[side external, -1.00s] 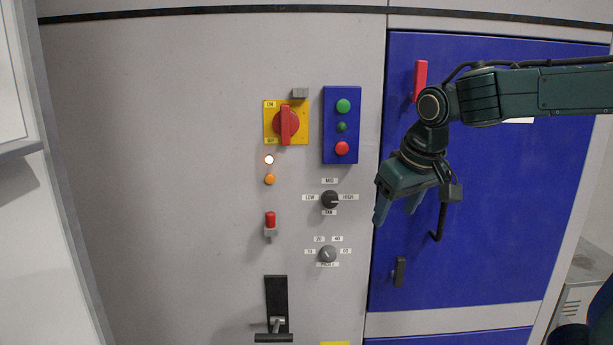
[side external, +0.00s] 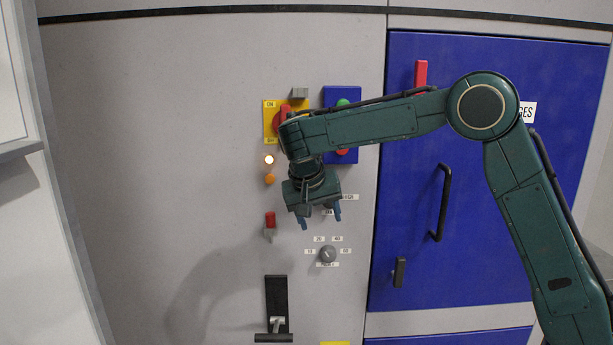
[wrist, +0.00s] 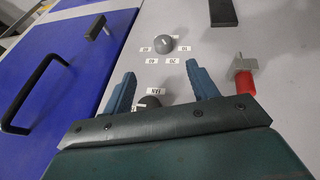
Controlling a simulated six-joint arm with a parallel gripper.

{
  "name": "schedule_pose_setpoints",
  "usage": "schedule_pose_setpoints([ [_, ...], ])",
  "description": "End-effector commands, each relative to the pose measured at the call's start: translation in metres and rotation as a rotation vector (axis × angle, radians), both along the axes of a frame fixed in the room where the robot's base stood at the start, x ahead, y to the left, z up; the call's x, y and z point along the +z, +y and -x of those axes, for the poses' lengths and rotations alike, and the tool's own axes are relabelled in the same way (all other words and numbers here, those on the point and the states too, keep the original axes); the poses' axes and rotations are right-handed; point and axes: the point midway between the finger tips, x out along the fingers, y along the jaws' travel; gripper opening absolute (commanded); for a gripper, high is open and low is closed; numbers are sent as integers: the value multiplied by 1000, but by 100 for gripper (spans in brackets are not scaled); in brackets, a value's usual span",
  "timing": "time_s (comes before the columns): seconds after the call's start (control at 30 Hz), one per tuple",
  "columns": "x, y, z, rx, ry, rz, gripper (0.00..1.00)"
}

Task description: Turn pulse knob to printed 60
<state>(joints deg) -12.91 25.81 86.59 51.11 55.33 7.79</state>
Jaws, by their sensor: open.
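The pulse knob (side external: 327,254) is a grey round knob low on the grey panel, with small printed number labels around it. The label to its right (side external: 346,251) appears to read 60. The pointer's exact setting is too small to tell. My gripper (side external: 320,226) is open and empty, pointing down, above the pulse knob in the side view and apart from it. In the wrist view the pulse knob (wrist: 165,43) lies beyond and between my two fingertips. The dark fan knob (wrist: 149,102) sits between my fingers there; in the side view my gripper mostly hides it.
A red-tipped switch (side external: 270,221) is left of my gripper; it shows close to a finger in the wrist view (wrist: 245,82). A black latch (side external: 276,305) is below left. The blue door's handle (side external: 443,203) stands out at right. Panel left of the controls is clear.

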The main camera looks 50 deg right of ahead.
Motion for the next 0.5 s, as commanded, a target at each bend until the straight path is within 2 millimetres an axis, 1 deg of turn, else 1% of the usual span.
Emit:
schedule_pose_setpoints([
  [0.03, -4, 2, -3, -9, 2, 4, 59],
  [0.13, -7, 2, -7, -20, 3, 9, 59],
  [0.5, -12, 0, -8, -25, 5, 11, 59],
])
